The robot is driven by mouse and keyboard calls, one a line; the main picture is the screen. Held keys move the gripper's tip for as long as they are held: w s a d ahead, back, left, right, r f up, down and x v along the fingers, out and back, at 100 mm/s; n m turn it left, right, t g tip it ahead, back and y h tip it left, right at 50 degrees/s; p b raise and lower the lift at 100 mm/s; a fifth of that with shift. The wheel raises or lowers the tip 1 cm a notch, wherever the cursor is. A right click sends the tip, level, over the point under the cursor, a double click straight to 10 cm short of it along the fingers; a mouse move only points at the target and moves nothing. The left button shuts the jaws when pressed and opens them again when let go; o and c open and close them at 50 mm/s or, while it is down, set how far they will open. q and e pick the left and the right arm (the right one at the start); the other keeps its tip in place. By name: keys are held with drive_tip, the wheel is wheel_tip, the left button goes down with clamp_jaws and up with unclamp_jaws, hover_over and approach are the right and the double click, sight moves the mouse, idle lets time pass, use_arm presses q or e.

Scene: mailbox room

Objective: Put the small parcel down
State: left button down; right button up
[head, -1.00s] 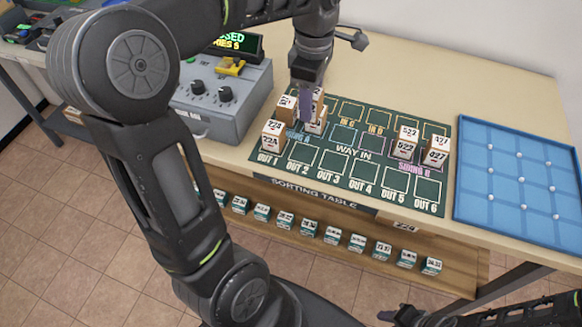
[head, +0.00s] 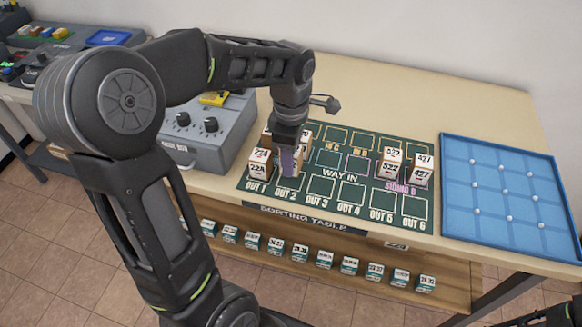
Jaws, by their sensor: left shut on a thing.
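My left gripper (head: 289,166) points down over the left part of the green sorting mat (head: 334,205), just behind the OUT 2 square. It is shut on a small parcel (head: 298,164), a light box mostly hidden by the fingers. I cannot tell whether the parcel touches the mat. A white and brown parcel marked 224 (head: 260,166) stands at OUT 1, close to the left of the gripper. Other parcels behind the gripper are partly hidden. A dark part of my right arm shows at the bottom right corner; its jaws are not clear.
Parcels marked 532 (head: 390,167) and 427 (head: 422,172) stand at the mat's right side. A blue tray (head: 447,190) lies farther right. A grey control box (head: 190,160) stands left of the mat. OUT 3 to OUT 6 are empty. Several small boxes line the shelf below.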

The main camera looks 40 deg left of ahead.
use_arm(q)
drive_tip(key=shift+f, duration=1.9)
drive_tip(key=shift+f, duration=0.1)
drive_tip(key=c, duration=0.8)
unclamp_jaws()
drive_tip(key=shift+c, duration=0.2)
wheel_tip(320, 180, up, 12)
drive_tip(key=shift+r, duration=0.15)
